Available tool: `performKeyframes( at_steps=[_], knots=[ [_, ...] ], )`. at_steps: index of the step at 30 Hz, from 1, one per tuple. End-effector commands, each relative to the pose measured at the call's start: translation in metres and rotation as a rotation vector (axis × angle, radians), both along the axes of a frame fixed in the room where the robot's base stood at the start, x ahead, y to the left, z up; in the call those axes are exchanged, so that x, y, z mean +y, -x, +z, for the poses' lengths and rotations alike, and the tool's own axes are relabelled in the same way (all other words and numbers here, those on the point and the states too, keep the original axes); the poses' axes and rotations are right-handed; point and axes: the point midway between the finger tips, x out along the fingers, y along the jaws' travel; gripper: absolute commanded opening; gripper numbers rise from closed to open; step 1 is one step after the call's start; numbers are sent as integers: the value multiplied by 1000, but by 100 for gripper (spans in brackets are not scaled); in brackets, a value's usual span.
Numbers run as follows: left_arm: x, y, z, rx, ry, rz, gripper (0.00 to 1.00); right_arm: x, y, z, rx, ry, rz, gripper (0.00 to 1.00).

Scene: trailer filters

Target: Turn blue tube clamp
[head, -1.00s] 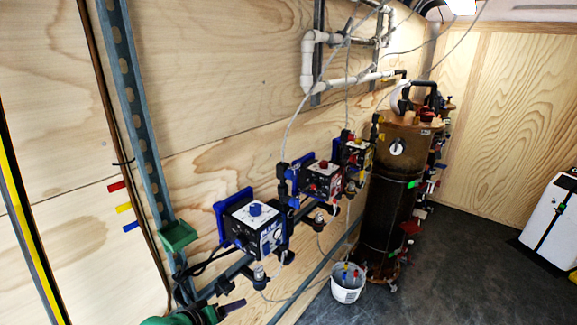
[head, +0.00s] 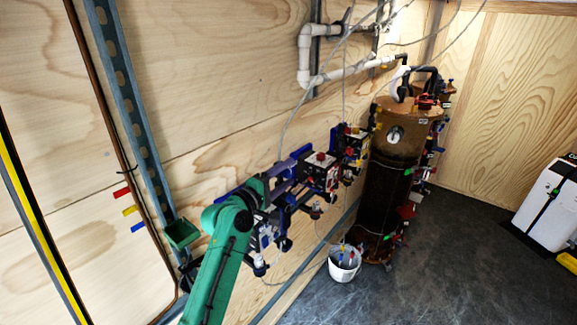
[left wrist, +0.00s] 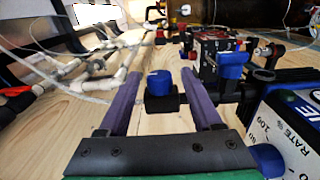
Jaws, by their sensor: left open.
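In the left wrist view a blue tube clamp knob (left wrist: 160,82) sits on a black fitting, straight ahead between my purple fingers. My left gripper (left wrist: 159,98) is open and empty, with one finger on each side of the knob's line. Whether the fingertips reach level with the knob is hard to tell; no contact shows. In the head view my left gripper (head: 288,170) is up at the row of wall pumps and hides the nearest pump and the clamp. A second blue knob (left wrist: 232,65) stands farther right in the wrist view. My right gripper is not in view.
White pipes (head: 305,60) run along the plywood wall. Brown filter columns (head: 388,190) and a white bucket (head: 344,264) stand beyond.

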Motion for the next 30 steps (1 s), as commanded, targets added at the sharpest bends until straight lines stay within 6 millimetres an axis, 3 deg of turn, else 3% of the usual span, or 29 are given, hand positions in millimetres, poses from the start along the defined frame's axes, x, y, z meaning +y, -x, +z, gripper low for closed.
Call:
performKeyframes(
  at_steps=[10, 11, 15, 16, 30],
  knots=[
    [-7, -10, -1, 0, -2, 1, 66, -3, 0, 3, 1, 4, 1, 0],
    [-7, -10, -1, 0, -2, 1, 62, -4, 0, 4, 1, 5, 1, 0],
    [-7, -9, -1, 0, -2, 1, 9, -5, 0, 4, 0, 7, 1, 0],
    [-7, -9, -1, 0, -2, 1, 0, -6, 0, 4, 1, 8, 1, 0],
    [-7, -9, 0, 68, -53, 1, 0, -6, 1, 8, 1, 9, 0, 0]
  ],
)
